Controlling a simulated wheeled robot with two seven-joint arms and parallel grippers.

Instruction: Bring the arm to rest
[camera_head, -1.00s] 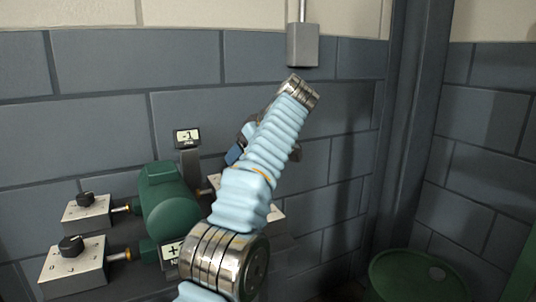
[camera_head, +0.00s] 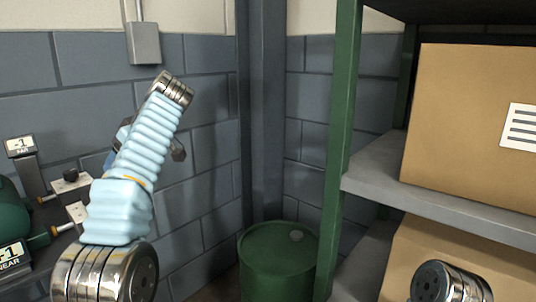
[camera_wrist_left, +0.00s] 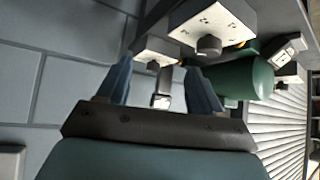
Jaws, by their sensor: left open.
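My left arm, in a pale blue ribbed sleeve (camera_head: 142,150) with metal joints, rises from the lower left in the head view. My left gripper sits behind this sleeve there and is mostly hidden. In the left wrist view my left gripper (camera_wrist_left: 162,86) has its two blue fingers apart, with nothing held between them. The green casing (camera_wrist_left: 240,78) and grey boxes with dark knobs (camera_wrist_left: 208,45) lie beyond the fingers. A metal joint of my right arm (camera_head: 447,284) shows at the lower right of the head view; its gripper is out of view.
A green drum (camera_head: 278,262) stands in the corner. A green-posted shelf (camera_head: 343,150) with cardboard boxes (camera_head: 465,120) fills the right side. A grey wall box (camera_head: 144,44) hangs behind the arm. Part of the green casing (camera_head: 12,215) shows at the left edge.

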